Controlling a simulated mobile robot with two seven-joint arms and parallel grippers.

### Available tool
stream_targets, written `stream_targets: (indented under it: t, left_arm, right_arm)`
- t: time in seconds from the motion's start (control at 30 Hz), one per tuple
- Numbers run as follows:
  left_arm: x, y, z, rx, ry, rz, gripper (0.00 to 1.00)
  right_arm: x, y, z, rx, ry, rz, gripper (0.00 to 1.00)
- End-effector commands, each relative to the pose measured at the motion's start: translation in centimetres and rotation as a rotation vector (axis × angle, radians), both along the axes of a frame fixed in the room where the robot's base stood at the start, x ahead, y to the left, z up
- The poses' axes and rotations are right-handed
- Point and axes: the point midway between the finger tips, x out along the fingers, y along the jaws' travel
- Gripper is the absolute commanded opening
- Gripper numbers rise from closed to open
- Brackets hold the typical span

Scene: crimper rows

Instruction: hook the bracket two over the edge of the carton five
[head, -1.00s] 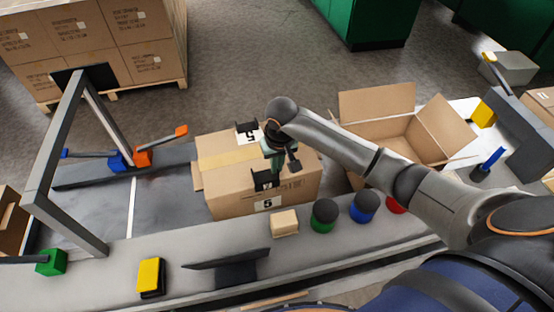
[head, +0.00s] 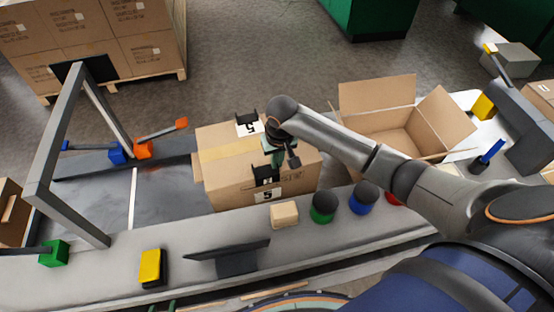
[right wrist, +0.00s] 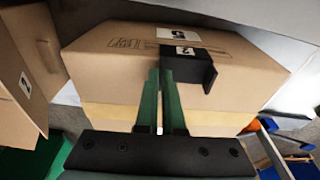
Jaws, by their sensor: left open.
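Carton five (head: 228,187) is a closed brown box with tape along its top and "5" labels; it also shows in the right wrist view (right wrist: 105,65). Bracket two (right wrist: 204,72) is black with a white "2" label and sits at the carton's edge beside a "5" label. It also shows in the head view (head: 264,181). My right gripper (right wrist: 166,72) has its green fingers close together at one end of the bracket and appears shut on it. Whether the bracket is fully seated is hidden. My left gripper (head: 164,306) barely shows at the bottom edge, open and empty.
Another black bracket (head: 247,118) is at the carton's far edge. An open carton (head: 375,95) stands to the right. A tan block (head: 284,215), green and blue round pieces (head: 323,207), a black angled piece (head: 235,262) and a yellow block (head: 151,266) line the front ledge.

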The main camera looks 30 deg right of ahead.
Motion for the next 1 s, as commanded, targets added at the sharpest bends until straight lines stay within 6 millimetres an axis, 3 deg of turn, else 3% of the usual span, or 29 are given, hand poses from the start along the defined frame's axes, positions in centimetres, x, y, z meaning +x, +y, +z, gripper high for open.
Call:
stream_targets:
  t: [0.2, 0.23, 0.5, 0.83, 1.0]
  left_arm:
    - [0.0, 0.0, 0.0, 0.0, 0.0, 0.0, 0.5]
    - [0.0, 0.0, 0.0, 0.0, 0.0, 0.0, 0.5]
    - [0.0, 0.0, 0.0, 0.0, 0.0, 0.0, 0.5]
    - [0.0, 0.0, 0.0, 0.0, 0.0, 0.0, 0.5]
    - [0.0, 0.0, 0.3, 0.0, 0.0, 0.0, 0.5]
  right_arm:
    - [0.0, 0.0, 0.0, 0.0, -0.001, 0.0, 0.0]
    - [0.0, 0.0, 0.0, 0.0, -0.001, 0.0, 0.08]
    - [0.0, 0.0, 0.0, 0.0, -0.001, 0.0, 0.39]
    - [0.0, 0.0, 0.4, 0.0, -0.001, 0.0, 0.4]
    - [-0.3, 0.1, 2.8, 0.0, -0.005, 0.002, 0.4]
